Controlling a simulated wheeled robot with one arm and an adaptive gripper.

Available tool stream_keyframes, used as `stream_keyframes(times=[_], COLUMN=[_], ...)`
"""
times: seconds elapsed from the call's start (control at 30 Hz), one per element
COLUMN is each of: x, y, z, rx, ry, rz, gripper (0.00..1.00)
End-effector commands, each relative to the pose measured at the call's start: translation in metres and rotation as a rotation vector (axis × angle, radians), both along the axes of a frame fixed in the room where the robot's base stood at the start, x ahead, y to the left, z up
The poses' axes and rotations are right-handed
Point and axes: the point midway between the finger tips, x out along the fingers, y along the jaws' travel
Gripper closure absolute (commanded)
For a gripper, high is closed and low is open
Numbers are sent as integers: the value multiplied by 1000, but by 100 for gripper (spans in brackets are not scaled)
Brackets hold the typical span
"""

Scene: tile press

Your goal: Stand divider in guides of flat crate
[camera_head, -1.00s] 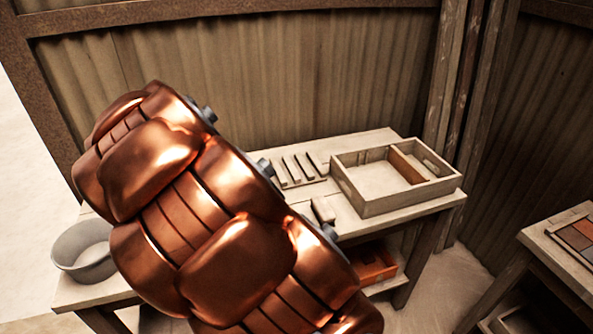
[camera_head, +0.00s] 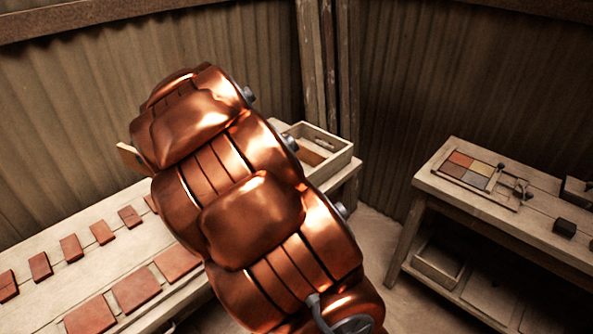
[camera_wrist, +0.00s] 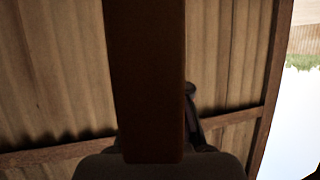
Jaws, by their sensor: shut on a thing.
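A long brown board, the divider (camera_wrist: 147,80), runs down the middle of the wrist view, close to the camera. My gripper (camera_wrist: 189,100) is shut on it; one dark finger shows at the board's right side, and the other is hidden. In the head view my copper arm hides the gripper. A tan flat piece (camera_head: 127,156) juts out left of the arm; I cannot tell if it is the held board. The flat crate (camera_head: 338,163) stands behind the arm, its left part hidden. A brown partition (camera_head: 308,156) shows inside it. The held board is not seen in the crate.
Several red tiles (camera_head: 102,232) lie on the long bench (camera_head: 45,240) at left. A second table (camera_head: 450,200) at right bears a tray of coloured tiles (camera_head: 472,170) and dark blocks (camera_head: 564,228). A gap of floor separates the two. Corrugated walls stand behind.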

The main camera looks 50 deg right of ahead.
Motion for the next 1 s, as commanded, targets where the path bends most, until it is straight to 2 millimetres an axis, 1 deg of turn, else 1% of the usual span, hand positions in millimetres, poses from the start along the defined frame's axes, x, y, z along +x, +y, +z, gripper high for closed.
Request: stream_keyframes(times=[0.03,0.17,0.2,0.37,0.4,0.47,0.5,0.57,0.6,0.7,0.8,0.83,0.9,1.0], x=[3,7,7,2,-1,-7,-12,-19,-25,-43,-59,-63,-72,-81], y=[-22,-73,-89,-156,-174,-201,-218,-245,-263,-304,-337,-345,-361,-374], z=[-10,-19,-23,-35,-38,-45,-49,-54,-56,-65,-72,-73,-75,-78], rx=[4,9,9,9,10,11,9,6,4,3,-3,-6,-8,-11], ry=[2,-2,-1,-3,-4,-3,-2,-4,-6,-5,-4,-4,-4,-3], rz=[-19,-52,-62,-110,-123,-144,-156,-176,-190,-224,-251,-259,-273,-286], gripper=[100,100,100,100,100,100,100,100,100,100,100,100,100,100])
